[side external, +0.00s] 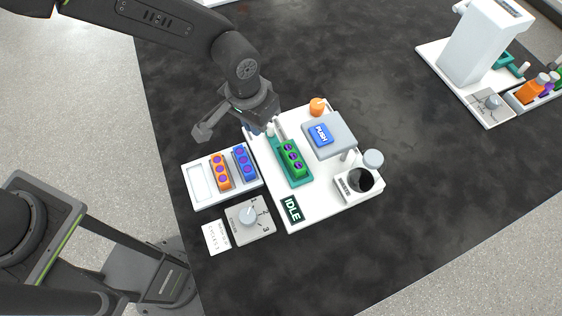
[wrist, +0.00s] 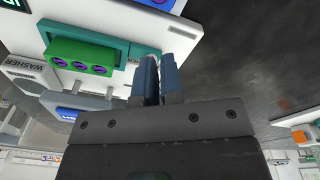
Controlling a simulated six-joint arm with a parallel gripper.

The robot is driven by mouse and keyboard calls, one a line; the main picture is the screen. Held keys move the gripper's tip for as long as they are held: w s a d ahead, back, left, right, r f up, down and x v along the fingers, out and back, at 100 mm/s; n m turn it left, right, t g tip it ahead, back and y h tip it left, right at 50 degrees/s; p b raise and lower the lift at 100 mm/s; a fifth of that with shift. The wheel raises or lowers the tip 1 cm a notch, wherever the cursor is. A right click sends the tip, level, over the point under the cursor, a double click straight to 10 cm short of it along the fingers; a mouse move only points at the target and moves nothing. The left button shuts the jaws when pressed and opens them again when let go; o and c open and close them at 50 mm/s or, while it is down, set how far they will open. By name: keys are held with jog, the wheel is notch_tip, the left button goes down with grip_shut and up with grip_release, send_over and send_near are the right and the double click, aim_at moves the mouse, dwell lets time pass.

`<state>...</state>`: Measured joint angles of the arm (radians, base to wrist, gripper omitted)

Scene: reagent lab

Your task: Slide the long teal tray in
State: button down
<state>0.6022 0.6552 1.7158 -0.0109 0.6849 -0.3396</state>
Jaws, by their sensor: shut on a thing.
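The long teal tray (side external: 274,148) lies on the white washer base and carries a green rack (side external: 292,158) with purple-topped vials. In the wrist view the teal tray (wrist: 75,31) runs along behind the green rack (wrist: 66,52), and its end reaches my fingers. My gripper (wrist: 158,78) has its blue fingers shut at that end of the tray, on its handle, which the fingers mostly hide. In the side view my gripper (side external: 258,128) is at the tray's far end, beside a small pale knob.
The white washer (side external: 333,190) has a blue PUSH button (side external: 321,134), an IDLE display (side external: 291,209) and a dark round cup (side external: 360,180). A white holder (side external: 199,183) with orange and blue racks stands left of it, near a dial box (side external: 250,219).

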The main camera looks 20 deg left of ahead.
aim_at(251, 145)
jog(key=shift+g+y, duration=0.4)
jog(key=shift+g, duration=0.1)
jog(key=f, duration=0.1)
jog(key=s+a+f, duration=0.1)
jog(key=f, duration=0.1)
jog(key=shift+s+a+f, duration=0.2)
jog(key=shift+s+a, duration=0.15)
jog(key=shift+s, duration=0.05)
jog(key=shift+w+d, duration=0.65)
jog(key=shift+d, duration=0.15)
jog(key=shift+s+a, duration=0.1)
jog(key=shift+s+a+r, duration=0.1)
jog(key=shift+s+a, duration=0.2)
jog(key=shift+s, duration=0.05)
notch_tip(251, 145, up, 7)
jog(key=shift+w+d, duration=0.2)
jog(key=shift+r, duration=0.1)
